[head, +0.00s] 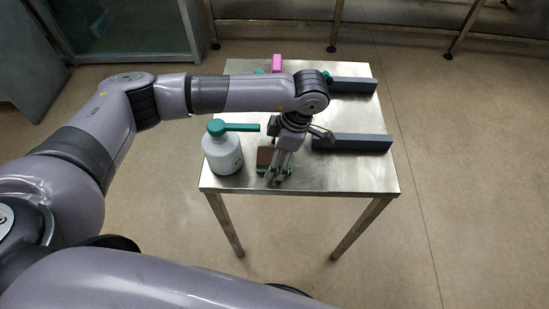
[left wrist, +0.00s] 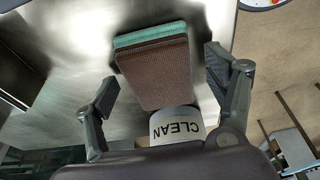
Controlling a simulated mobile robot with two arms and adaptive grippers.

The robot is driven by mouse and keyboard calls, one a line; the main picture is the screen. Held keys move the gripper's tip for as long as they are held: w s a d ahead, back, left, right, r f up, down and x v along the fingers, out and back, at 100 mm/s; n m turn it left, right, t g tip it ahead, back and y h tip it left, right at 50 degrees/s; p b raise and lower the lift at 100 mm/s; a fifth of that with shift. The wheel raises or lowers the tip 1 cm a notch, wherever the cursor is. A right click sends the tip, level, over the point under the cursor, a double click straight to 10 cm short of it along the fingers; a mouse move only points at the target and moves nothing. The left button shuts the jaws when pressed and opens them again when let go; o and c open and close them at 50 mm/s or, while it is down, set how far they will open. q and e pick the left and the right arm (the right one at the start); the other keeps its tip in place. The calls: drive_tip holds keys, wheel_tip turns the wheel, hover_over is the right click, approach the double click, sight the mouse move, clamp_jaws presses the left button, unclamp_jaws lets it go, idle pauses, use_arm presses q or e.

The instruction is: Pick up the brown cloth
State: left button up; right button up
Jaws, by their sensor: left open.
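The brown cloth (head: 265,156) is a flat, folded-looking rectangular block near the front of the metal table. In the left wrist view the brown cloth (left wrist: 155,72) lies between the two finger lines, with a teal layer (left wrist: 150,38) against it. My left gripper (head: 279,174) points down over the table at the cloth's right side and partly hides it. Its fingers are spread on either side of the cloth in the wrist view, with gaps visible. Whether the fingers reach down to the cloth's height is unclear. My right gripper is out of view.
A white bottle (head: 222,154) with a teal top stands close left of the cloth; its CLEAN label (left wrist: 178,127) shows in the wrist view. Two dark grey bars (head: 352,143) (head: 350,85) lie on the table's right side. A pink item (head: 277,63) is at the back. The front right tabletop (head: 350,175) is clear.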

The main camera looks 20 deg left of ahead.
use_arm(q)
drive_tip(key=shift+c, duration=0.3)
drive_tip(key=c, duration=1.2)
